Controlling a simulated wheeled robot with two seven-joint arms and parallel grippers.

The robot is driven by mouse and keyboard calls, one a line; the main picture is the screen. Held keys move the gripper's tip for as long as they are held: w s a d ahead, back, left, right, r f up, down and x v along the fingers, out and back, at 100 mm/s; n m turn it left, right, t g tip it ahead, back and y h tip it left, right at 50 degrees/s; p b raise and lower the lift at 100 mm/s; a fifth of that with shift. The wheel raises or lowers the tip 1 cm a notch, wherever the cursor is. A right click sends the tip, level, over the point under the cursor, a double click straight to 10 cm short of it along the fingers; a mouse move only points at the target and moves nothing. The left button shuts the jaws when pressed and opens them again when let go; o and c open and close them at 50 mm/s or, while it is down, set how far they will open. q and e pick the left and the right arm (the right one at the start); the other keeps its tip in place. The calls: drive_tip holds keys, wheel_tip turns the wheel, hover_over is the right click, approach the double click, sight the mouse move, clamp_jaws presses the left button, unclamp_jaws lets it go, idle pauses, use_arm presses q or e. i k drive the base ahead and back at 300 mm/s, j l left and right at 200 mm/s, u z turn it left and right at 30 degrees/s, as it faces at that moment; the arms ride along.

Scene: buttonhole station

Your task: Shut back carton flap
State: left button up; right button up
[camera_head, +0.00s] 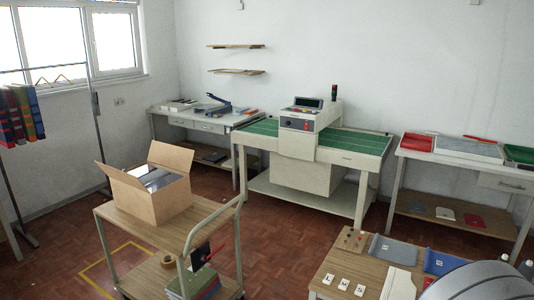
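An open cardboard carton (160,204) stands on the top shelf of a wooden cart at the left. Its back flap (171,156) stands up, tilted away from the opening. A flap at the left (112,177) spreads outward and upward. Something grey and glossy (155,178) shows inside the carton. The other flaps are hard to make out. Neither of my grippers is in view, and nothing touches the carton.
The cart (120,222) has a raised handle (213,222) on its right side. A wooden table (340,265) with cards and folders is at the front right. A green-topped machine bench (350,142) stands behind. Red floor lies between them.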

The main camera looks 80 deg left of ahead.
sight(130, 180)
drive_tip(key=u, duration=3.9)
drive_tip(key=i+j+z, duration=0.2)
drive_tip(key=i+j, duration=1.1)
drive_tip(key=i, duration=0.5)
drive_tip(key=i+j+z, duration=0.25)
drive_tip(key=i+j, duration=1.35)
drive_tip(key=i, duration=0.05)
